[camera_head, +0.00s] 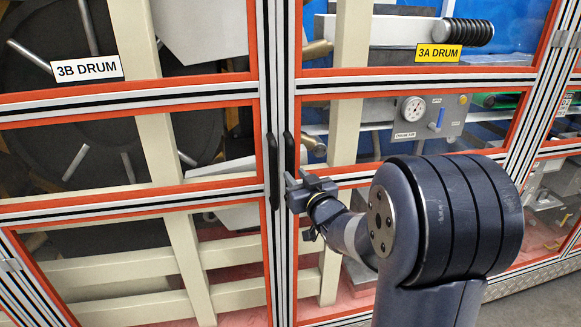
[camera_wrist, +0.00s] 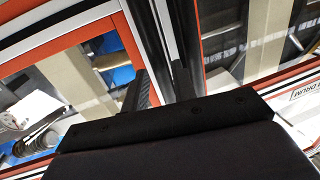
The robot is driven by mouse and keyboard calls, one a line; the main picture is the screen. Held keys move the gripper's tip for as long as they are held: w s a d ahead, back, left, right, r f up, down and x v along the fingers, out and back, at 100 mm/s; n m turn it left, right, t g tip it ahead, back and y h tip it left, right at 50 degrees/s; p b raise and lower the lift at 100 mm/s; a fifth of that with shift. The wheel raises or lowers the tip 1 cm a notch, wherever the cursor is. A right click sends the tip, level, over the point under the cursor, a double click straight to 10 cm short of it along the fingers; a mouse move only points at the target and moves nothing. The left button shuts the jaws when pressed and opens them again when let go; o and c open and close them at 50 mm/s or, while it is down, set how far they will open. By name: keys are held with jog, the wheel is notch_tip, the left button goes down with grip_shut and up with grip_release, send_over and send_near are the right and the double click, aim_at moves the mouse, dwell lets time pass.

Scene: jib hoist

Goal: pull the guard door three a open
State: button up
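The 3A guard door (camera_head: 410,85) is the right-hand orange-edged, glazed door, marked by a yellow "3A DRUM" label (camera_head: 438,53). It looks shut against the door on its left. Its black upright handle (camera_head: 290,155) is on its left edge. My gripper (camera_head: 298,182) is at the lower end of this handle, very close to it. Contact cannot be made out.
The 3B guard door (camera_head: 120,100) on the left carries a white "3B DRUM" label (camera_head: 87,68) and its own black handle (camera_head: 273,170), close beside the 3A handle. Cream bars, a gauge (camera_head: 413,108) and machine parts show behind the glazing. My arm covers the lower right.

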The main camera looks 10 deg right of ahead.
aim_at(293, 172)
jog(key=shift+w+a+p, duration=0.2)
jog(key=shift+w+p, duration=0.05)
jog(key=shift+w, duration=0.75)
jog(key=shift+w+a+p, duration=0.2)
jog(key=shift+w, duration=0.8)
jog(key=shift+c, duration=0.6)
grip_shut()
